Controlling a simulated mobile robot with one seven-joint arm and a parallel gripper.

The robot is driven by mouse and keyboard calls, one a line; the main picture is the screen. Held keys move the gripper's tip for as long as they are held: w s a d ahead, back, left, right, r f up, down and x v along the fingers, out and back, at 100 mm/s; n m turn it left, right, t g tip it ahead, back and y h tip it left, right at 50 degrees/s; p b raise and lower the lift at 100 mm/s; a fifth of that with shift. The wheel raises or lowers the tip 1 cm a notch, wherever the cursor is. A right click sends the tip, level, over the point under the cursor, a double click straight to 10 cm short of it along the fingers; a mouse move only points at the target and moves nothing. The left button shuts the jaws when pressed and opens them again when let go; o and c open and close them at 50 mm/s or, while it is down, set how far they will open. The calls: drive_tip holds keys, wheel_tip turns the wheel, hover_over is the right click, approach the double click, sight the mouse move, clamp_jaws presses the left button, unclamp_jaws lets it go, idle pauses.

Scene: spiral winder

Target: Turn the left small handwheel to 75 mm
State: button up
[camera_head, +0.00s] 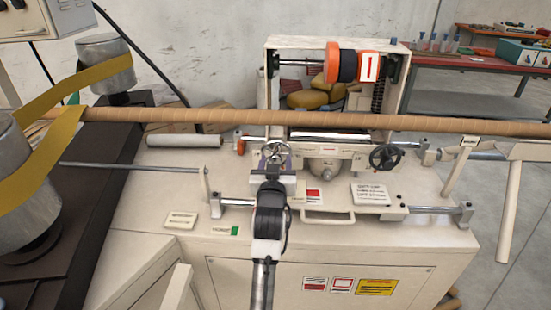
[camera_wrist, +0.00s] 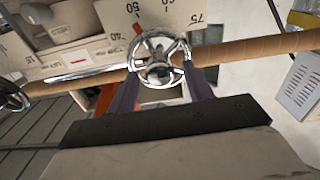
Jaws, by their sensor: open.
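The left small handwheel (camera_head: 279,149) is a silver spoked wheel on the front of the machine's carriage. It fills the middle of the wrist view (camera_wrist: 158,60). My gripper (camera_head: 273,168) is right in front of it. In the wrist view my gripper (camera_wrist: 161,76) is open, with one dark finger on each side of the wheel's rim; I cannot tell whether they touch it. Behind the wheel is a white scale plate (camera_wrist: 166,14) with tilted numbers; 75 is legible to the right. A red mark shows left of 75, but its exact reading is unclear.
A second, dark handwheel (camera_head: 385,157) sits on the carriage's right side. A long brown tube (camera_head: 440,124) runs across just behind the handwheels. A carriage handle (camera_head: 328,218) and a white label plate (camera_head: 369,194) are right of my arm. Yellow belt (camera_head: 45,150) wraps drums at left.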

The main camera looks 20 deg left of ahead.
drive_tip(key=shift+w, duration=0.2)
drive_tip(key=c, duration=1)
drive_tip(key=shift+o, duration=0.2)
